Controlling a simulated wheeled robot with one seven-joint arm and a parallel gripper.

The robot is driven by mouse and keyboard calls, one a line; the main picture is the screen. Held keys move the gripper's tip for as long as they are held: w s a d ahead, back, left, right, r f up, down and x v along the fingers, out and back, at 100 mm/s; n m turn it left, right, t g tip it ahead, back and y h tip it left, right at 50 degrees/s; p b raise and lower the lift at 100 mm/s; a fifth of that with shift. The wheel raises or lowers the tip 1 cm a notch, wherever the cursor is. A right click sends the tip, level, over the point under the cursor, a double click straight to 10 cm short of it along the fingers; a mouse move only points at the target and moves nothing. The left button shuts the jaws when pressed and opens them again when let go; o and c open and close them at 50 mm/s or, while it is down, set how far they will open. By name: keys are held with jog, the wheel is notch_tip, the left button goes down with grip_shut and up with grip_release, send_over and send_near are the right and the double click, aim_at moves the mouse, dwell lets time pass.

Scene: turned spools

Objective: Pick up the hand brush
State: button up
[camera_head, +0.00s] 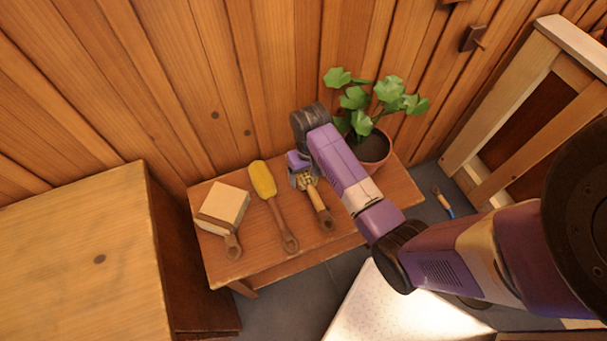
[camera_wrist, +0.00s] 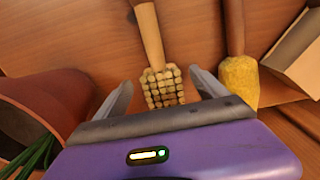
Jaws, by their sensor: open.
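The hand brush, with a wooden handle (camera_head: 319,205) and a head of pale, knobbly tufts, lies on the wooden bench (camera_head: 345,240), handle toward the front. In the wrist view its tufted head (camera_wrist: 163,88) shows between my two fingers, with the handle running up the picture. My gripper (camera_head: 304,180) is open, at the head end of the brush. It also shows in the wrist view (camera_wrist: 162,92), with gaps on both sides of the head. I cannot tell whether the fingertips are beside the head or still above it. Part of the head is hidden by my gripper.
A yellow-headed duster (camera_head: 263,180) lies left of the brush, and a cream block-like tool with a handle (camera_head: 225,204) farther left. A potted plant (camera_head: 372,148) stands close on the right. The plank wall (camera_head: 230,80) is behind. A wooden cabinet (camera_head: 80,250) stands left.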

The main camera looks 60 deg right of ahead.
aim_at(308, 179)
notch_tip(308, 179, down, 4)
jog(key=shift+w+f, duration=0.1)
jog(key=shift+c, duration=0.4)
jog(key=c, duration=1.5)
jog(key=shift+r, duration=0.25)
jog(key=shift+c, duration=0.2)
